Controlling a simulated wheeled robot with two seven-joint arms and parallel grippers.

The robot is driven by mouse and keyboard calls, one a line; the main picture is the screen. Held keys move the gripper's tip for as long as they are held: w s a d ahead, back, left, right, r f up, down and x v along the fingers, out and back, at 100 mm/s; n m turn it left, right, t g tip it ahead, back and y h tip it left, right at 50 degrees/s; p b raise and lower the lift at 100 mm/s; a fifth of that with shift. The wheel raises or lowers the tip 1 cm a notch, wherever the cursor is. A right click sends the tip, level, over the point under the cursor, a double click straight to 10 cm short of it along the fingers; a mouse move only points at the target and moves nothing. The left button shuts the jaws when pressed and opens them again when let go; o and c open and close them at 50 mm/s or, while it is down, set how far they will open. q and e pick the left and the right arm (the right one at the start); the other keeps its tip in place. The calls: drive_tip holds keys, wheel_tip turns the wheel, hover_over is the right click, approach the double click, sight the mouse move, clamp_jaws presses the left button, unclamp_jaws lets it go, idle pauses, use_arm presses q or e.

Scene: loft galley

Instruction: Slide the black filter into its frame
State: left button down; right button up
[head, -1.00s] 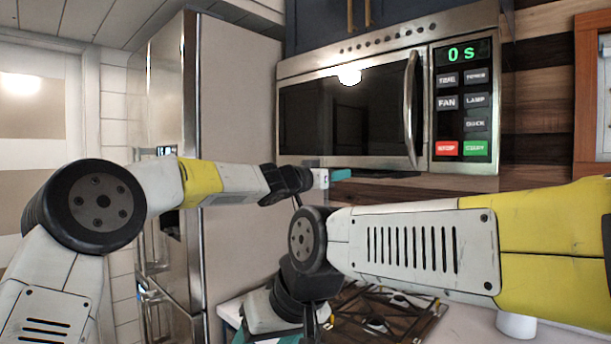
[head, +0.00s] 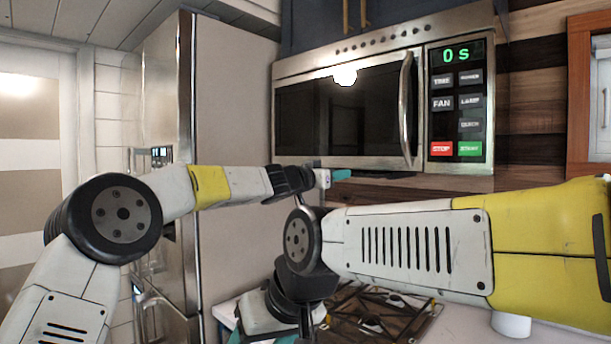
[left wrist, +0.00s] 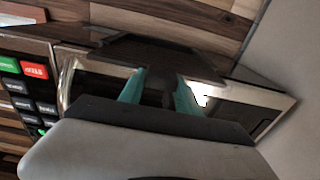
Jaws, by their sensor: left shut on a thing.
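The black filter (left wrist: 150,52) is a flat dark panel in the left wrist view, between the teal fingertips of my left gripper (left wrist: 160,92). In the head view only a thin dark strip of the filter (head: 387,175) shows, just under the microwave (head: 345,115). My left gripper (head: 341,174) is shut on the filter, below the microwave door's lower edge. The filter's frame cannot be made out, and whether the filter touches the microwave's underside is unclear. My right gripper (head: 262,336) hangs low at the bottom edge, mostly cut off; its jaw state does not show.
A tall fridge (head: 235,110) stands left of the microwave. A cooktop with dark grates (head: 375,315) lies on the counter below. My right forearm crosses in front of the counter. A white cylindrical object (head: 511,324) stands at the lower right.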

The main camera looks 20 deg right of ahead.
use_arm(q)
drive_tip(key=shift+x, duration=0.85)
drive_tip(key=shift+w+d, duration=0.2)
drive_tip(key=shift+d, duration=0.05)
drive_tip(key=shift+w+d, duration=0.2)
drive_tip(key=shift+d, duration=0.15)
drive_tip(key=shift+x, duration=0.75)
drive_tip(key=shift+w+d+f, duration=0.1)
drive_tip(key=shift+w+d, duration=0.3)
drive_tip(key=shift+d, duration=0.05)
drive_tip(key=shift+w+d, duration=0.1)
drive_tip(key=shift+w, duration=0.1)
drive_tip(key=c, duration=0.8)
unclamp_jaws()
drive_tip(key=shift+w, duration=0.1)
drive_tip(key=shift+o, duration=0.2)
drive_tip(key=shift+f, duration=0.1)
